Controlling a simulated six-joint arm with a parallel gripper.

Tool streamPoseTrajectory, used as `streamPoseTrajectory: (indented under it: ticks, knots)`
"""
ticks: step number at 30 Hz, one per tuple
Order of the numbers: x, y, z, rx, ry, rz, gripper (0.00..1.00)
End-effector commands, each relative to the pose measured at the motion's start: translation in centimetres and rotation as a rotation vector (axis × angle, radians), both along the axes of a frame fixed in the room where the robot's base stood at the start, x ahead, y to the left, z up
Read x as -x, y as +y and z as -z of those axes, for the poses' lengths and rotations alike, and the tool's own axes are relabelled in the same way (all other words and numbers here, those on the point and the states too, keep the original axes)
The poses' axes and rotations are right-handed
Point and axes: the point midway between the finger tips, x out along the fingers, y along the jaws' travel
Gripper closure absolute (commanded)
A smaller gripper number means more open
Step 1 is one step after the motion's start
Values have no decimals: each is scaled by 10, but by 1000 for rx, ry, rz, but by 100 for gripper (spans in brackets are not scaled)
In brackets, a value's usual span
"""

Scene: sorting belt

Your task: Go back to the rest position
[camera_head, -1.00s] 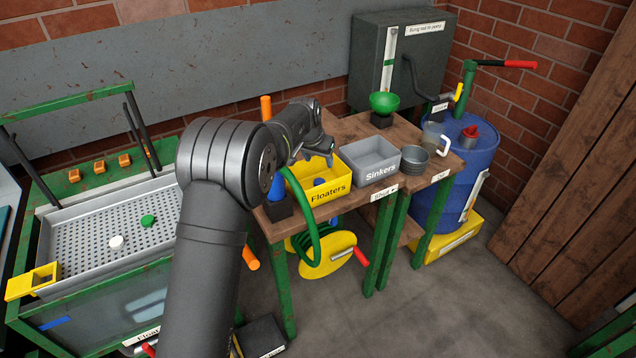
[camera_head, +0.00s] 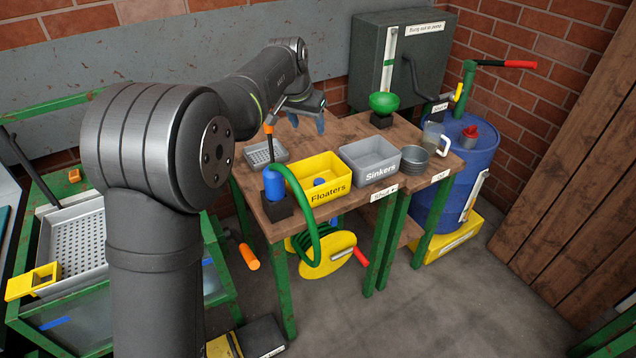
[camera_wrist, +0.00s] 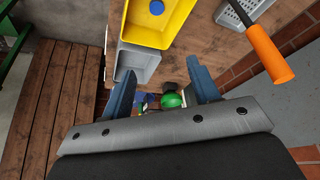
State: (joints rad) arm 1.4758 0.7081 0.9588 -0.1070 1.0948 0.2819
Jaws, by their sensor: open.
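My gripper (camera_head: 308,124) is open and empty, raised above the back of the wooden table (camera_head: 345,128), behind the yellow Floaters bin. In the wrist view its two blue fingers (camera_wrist: 162,95) are spread apart with nothing held between them. The yellow Floaters bin (camera_head: 330,195) holds a blue round piece (camera_head: 319,182); the bin also shows at the top of the wrist view (camera_wrist: 150,32). The grey Sinkers bin (camera_head: 372,175) stands to its right and looks empty.
A green funnel (camera_head: 383,103), metal cup (camera_head: 414,160) and clear jug (camera_head: 433,137) stand at right. The blue drum (camera_head: 455,170) is beyond the table.

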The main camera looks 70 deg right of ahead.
Motion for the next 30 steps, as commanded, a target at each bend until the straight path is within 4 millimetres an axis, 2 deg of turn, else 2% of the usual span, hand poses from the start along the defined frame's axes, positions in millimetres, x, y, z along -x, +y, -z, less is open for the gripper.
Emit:
streamPoseTrajectory:
  ticks: [8, 13, 17, 30]
  knots:
    - [0, 1, -2, -1, 0, 0, 45]
    - [1, -3, 8, -3, 0, 0, 45]
    - [2, -10, 26, -3, 0, 0, 45]
    - [7, -44, 108, -4, 0, 0, 45]
